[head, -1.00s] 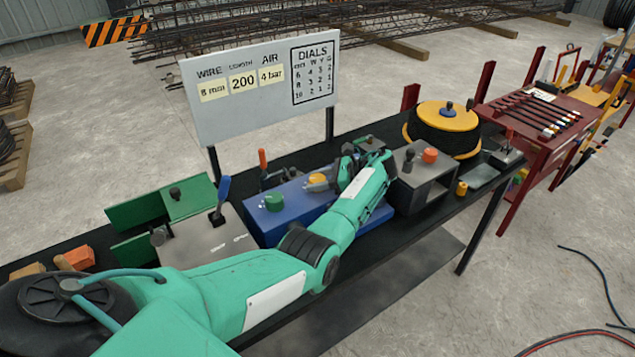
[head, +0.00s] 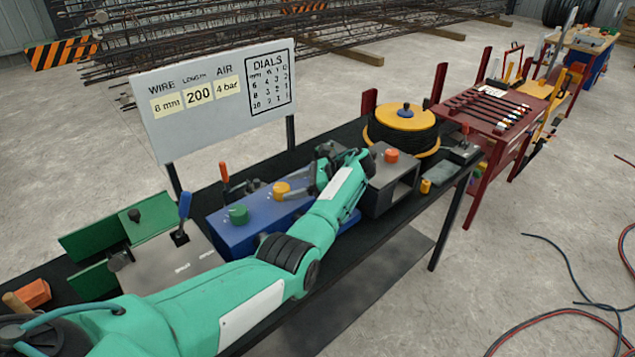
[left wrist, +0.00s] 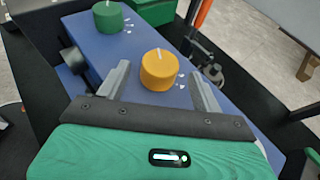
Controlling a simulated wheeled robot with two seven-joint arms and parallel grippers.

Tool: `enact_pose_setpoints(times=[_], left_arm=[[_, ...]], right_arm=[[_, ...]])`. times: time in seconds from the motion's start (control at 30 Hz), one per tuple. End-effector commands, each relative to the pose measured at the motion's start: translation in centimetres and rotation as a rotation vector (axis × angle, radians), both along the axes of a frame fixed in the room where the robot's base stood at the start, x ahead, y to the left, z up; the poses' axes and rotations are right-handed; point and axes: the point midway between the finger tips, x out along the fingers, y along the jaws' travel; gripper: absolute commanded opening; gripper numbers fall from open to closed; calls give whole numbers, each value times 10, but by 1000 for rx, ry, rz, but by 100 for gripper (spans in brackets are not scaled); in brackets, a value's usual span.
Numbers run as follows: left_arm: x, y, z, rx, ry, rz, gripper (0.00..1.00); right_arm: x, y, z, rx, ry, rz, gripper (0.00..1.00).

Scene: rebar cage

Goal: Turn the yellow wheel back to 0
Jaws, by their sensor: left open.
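The yellow wheel (left wrist: 159,72) is a round knob with a pale line on top, on the sloped top of a blue box (head: 228,238). In the left wrist view it sits between the spread fingers of my left gripper (left wrist: 160,88), just beyond their tips. In the head view the yellow wheel (head: 296,192) shows to the left of my gripper. A green wheel (head: 238,214) sits beside it on the same box, with white marks next to it. My left gripper is open. My right gripper is out of view.
A white board (head: 215,98) with WIRE, LENGTH, AIR and DIALS stands behind the bench. A grey box with an orange knob (head: 391,156) and a wire spool (head: 402,131) stand to the right. A blue-handled lever (head: 184,206) rises at left.

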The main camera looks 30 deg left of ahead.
Motion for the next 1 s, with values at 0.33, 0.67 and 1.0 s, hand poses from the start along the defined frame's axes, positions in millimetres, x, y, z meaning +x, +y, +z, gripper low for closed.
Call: enact_pose_setpoints(times=[0.33, 0.67, 1.0], left_arm=[[27, -62, 27, -3, 0, -3, 67], [34, -79, 35, -1, 0, 1, 67], [35, -81, 36, 0, 1, 0, 67]], right_arm=[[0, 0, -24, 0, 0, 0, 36], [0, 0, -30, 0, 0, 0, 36], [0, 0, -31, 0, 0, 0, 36]])
